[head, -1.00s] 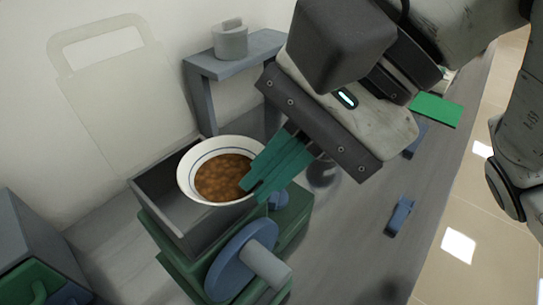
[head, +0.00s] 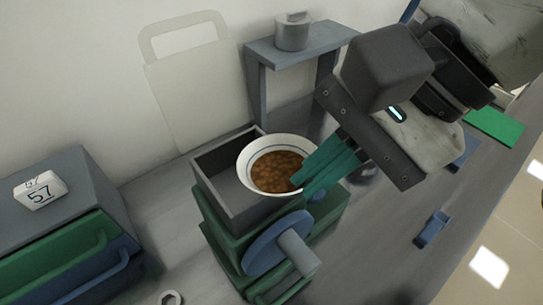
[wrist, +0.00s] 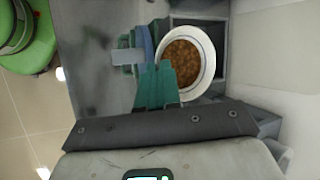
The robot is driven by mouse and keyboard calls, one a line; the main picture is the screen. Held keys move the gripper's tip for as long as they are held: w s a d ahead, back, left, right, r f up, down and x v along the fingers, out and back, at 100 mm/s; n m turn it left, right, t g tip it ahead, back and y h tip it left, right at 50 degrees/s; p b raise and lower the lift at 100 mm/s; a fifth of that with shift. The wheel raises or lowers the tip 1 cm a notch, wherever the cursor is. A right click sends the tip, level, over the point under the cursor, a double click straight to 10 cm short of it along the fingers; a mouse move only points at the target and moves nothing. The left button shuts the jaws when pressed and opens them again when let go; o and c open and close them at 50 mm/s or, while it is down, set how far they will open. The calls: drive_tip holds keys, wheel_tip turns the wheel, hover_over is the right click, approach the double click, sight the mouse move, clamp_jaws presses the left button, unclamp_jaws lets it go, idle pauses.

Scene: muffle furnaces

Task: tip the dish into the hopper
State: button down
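The dish (head: 246,162) is a white bowl with blue lines at the rim, holding brown round pieces. It also shows in the wrist view (wrist: 209,56). It looks nearly level and its contents are inside it. The hopper (head: 220,175) is an open dark grey box on top of a green machine. The dish is over the hopper's right part and overhangs its right side; I cannot tell whether they touch. My gripper (head: 306,182) has green fingers shut on the dish's right rim, and the fingers also show in the wrist view (wrist: 163,78).
The machine has a blue wheel (head: 276,240) with a grey handle. Behind stands a blue-grey stand (head: 256,85) bearing a grey weight (head: 292,34). A drawer cabinet (head: 82,165) with a block marked 57 (head: 40,190) is at left. A blue piece (head: 432,229) lies at right.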

drive_tip(key=shift+w+r+h+p, duration=0.1)
drive_tip(key=shift+r+h+p, duration=0.25)
drive_tip(key=shift+p, duration=0.65)
drive_tip(key=shift+w+a+r+g+h+p, duration=0.2)
drive_tip(key=shift+r+g+h+p, duration=0.2)
drive_tip(key=shift+p, duration=1.2)
drive_tip(key=shift+w+a+r+g+h+p, duration=0.15)
drive_tip(key=shift+r+g+h+p, duration=0.25)
drive_tip(key=shift+p, duration=1.15)
drive_tip(key=shift+s+f+p, duration=0.1)
drive_tip(key=shift+f+p, duration=0.15)
drive_tip(key=shift+p, duration=0.05)
drive_tip(key=shift+a+r+m+h+p, duration=0.1)
drive_tip(key=shift+r+m+h+p, duration=0.2)
drive_tip(key=shift+p, duration=0.15)
drive_tip(key=shift+w+a+r+g+h+p, duration=0.3)
drive_tip(key=shift+g+h+p, duration=0.25)
drive_tip(key=shift+p, duration=1.45)
drive_tip(key=shift+w+a+r+g+h+p, duration=0.35)
drive_tip(key=shift+g+p, duration=0.3)
drive_tip(key=shift+p, duration=1.3)
drive_tip(key=shift+s+d+f, duration=0.1)
drive_tip(key=shift+f, duration=0.15)
drive_tip(key=shift+a+r+m+h+p, duration=0.25)
drive_tip(key=shift+h+p, duration=0.2)
drive_tip(key=shift+p, duration=1)
drive_tip(key=shift+r+g, duration=0.1)
drive_tip(key=shift+g, duration=0.2)
